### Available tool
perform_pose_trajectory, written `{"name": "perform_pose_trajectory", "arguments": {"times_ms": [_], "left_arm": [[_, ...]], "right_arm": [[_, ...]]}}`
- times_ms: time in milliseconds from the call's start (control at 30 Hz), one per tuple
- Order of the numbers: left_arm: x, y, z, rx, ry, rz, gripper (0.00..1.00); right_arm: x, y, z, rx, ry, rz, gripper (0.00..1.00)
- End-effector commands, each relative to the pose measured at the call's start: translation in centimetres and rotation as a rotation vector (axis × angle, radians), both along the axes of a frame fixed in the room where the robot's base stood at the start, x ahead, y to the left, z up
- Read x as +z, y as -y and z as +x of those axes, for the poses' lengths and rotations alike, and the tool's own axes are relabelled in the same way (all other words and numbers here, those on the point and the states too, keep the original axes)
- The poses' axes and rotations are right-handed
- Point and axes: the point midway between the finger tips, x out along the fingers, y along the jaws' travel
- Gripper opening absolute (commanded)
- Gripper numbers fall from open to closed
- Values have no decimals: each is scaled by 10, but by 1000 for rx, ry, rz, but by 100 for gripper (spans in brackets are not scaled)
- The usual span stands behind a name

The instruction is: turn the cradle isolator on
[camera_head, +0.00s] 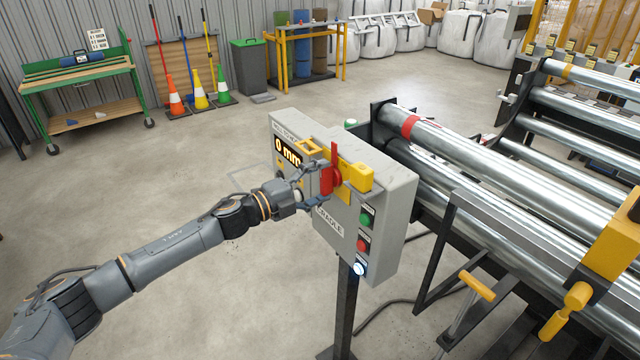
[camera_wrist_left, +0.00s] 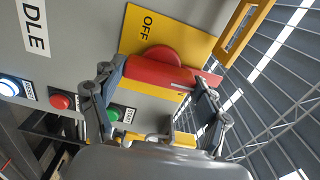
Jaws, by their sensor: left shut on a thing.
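The cradle isolator's red handle (camera_head: 334,155) sits on a yellow plate on the grey control box (camera_head: 382,225) marked CRADLE. In the head view the handle stands about upright. In the left wrist view, the red handle (camera_wrist_left: 165,74) crosses the yellow plate (camera_wrist_left: 190,38), and the word OFF shows on the plate. My left gripper (camera_head: 318,195) is shut on the handle, with a finger on each side of it in the left wrist view (camera_wrist_left: 160,80). Its fingers partly hide the handle in the head view. My right gripper is not in view.
A green button (camera_head: 366,218), a red button (camera_head: 361,244) and a lit blue-white button (camera_head: 359,268) lie below the handle. A yellow block (camera_head: 357,176) juts out beside it. Steel rollers (camera_head: 480,165) stand right of the box. The floor at left is clear.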

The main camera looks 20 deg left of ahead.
Motion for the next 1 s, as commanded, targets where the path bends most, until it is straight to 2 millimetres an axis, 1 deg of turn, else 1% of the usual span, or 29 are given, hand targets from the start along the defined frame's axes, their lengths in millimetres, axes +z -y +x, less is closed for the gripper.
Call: {"name": "perform_pose_trajectory", "arguments": {"times_ms": [200,667,700,767,800,1000], "left_arm": [[-1,1,0,-1,29,38,44],[-1,1,-1,-2,36,49,44],[-1,1,-1,-2,36,49,81],[-1,1,-1,-2,35,49,94],[-1,1,0,-2,35,48,98],[-1,0,0,-1,35,46,98]], "right_arm": [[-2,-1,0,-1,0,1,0],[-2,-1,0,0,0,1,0],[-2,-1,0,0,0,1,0],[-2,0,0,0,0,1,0],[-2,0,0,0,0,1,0],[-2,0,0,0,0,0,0]]}}
